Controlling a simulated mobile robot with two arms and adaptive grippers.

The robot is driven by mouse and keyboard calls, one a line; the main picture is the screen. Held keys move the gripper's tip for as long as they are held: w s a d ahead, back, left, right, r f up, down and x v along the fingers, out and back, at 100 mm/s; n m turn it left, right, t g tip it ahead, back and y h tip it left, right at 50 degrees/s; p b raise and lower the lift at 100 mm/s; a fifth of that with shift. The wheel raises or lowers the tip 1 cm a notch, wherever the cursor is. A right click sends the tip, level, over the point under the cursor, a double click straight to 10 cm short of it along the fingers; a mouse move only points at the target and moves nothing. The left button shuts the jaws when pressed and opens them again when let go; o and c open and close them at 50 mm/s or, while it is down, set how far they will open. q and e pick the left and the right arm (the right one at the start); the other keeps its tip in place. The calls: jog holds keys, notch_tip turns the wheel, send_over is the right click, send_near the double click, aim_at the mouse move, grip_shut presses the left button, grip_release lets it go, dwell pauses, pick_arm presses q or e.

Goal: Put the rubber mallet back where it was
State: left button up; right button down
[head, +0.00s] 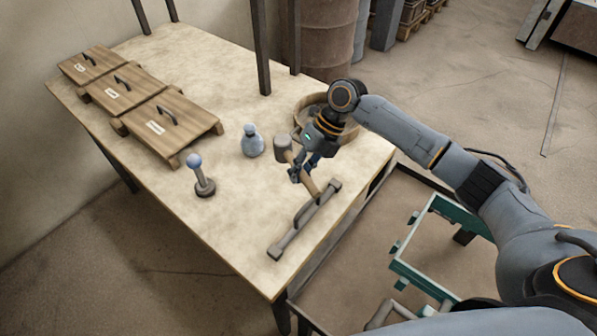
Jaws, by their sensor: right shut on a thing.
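The rubber mallet (283,143) has a grey-brown head and a wooden handle. It is over the right part of the table, its head toward the back left and its handle slanting down to the right. My right gripper (300,175) is shut on the mallet's handle, just below the head. The gripper hides part of the handle. I cannot tell whether the mallet touches the table. My left gripper is not in view.
A grey bar with a handle (304,220) lies by the table's (190,220) front right edge, close to the mallet. A blue-grey bottle (252,141) and a ball-topped stand (203,178) are left of the gripper. A round wooden tub (312,103) stands behind. Several lidded wooden boxes (190,128) line the left.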

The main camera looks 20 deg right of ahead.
jog(key=shift+f, duration=0.4)
jog(key=c, duration=1.3)
grip_release()
jog(key=shift+o, duration=0.2)
jog(key=shift+r, duration=0.5)
jog(key=b+v, duration=0.2)
jog(key=v, duration=1)
jog(key=shift+r, duration=0.15)
